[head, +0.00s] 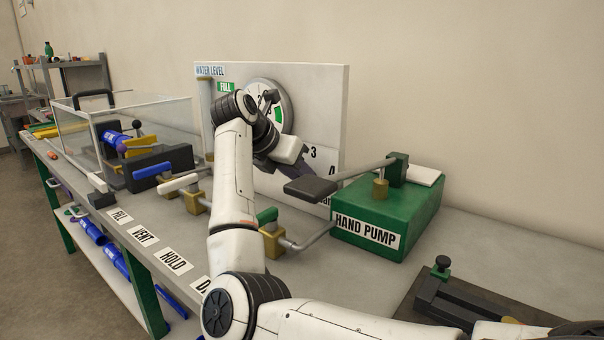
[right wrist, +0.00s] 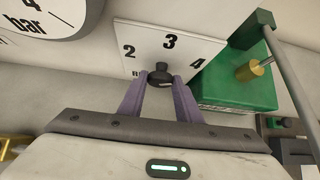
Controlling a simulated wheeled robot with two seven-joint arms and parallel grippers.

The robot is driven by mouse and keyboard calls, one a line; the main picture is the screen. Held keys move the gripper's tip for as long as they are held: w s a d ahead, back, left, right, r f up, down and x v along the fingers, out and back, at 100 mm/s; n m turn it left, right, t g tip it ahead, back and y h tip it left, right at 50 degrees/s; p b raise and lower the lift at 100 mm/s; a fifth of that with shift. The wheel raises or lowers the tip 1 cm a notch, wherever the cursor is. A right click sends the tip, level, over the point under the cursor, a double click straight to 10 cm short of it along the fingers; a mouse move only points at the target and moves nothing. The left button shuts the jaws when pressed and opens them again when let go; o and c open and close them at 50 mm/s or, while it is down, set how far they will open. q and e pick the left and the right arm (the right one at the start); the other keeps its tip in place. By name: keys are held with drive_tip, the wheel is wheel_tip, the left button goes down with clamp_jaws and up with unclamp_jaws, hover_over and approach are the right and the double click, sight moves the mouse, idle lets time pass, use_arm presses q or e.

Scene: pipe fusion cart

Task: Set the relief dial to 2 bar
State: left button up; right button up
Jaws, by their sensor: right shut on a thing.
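The relief dial is a small black knob (right wrist: 160,74) on a white scale plate (right wrist: 190,52) marked 2, 3 and 4. In the right wrist view my right gripper (right wrist: 161,88) has its two purple fingers closed around the knob, one on each side. The knob's narrow upper part seems to point towards the 3, but the exact setting is hard to tell. In the head view the plate (head: 325,155) shows 3 and part of the 4, while my right gripper (head: 275,167) and wrist hide the knob. My left gripper is not in view.
A round pressure gauge (head: 284,100) sits on the white panel (head: 328,95), partly behind my right arm. The green hand pump (head: 405,225) with its dark-ended lever (head: 312,188) stands close to the right. Several valves with coloured handles (head: 178,183) line the cart's front left.

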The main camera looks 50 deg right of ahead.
use_arm(q)
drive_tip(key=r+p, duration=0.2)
drive_tip(key=p, duration=0.1)
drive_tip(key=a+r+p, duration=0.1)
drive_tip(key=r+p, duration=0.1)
drive_tip(key=p, duration=0.1)
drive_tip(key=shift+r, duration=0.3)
use_arm(e)
drive_tip(key=n+g, duration=0.1)
drive_tip(key=g, duration=0.2)
drive_tip(key=n+g, duration=0.1)
drive_tip(key=shift+w+n+g+h, duration=0.3)
drive_tip(key=shift+w+g+h, duration=0.05)
drive_tip(key=shift+g+h, duration=0.05)
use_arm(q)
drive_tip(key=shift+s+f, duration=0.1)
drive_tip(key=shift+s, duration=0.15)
use_arm(e)
drive_tip(key=shift+f, duration=0.1)
drive_tip(key=o, duration=1.1)
drive_tip(key=shift+c, duration=0.2)
drive_tip(key=shift+a, duration=0.1)
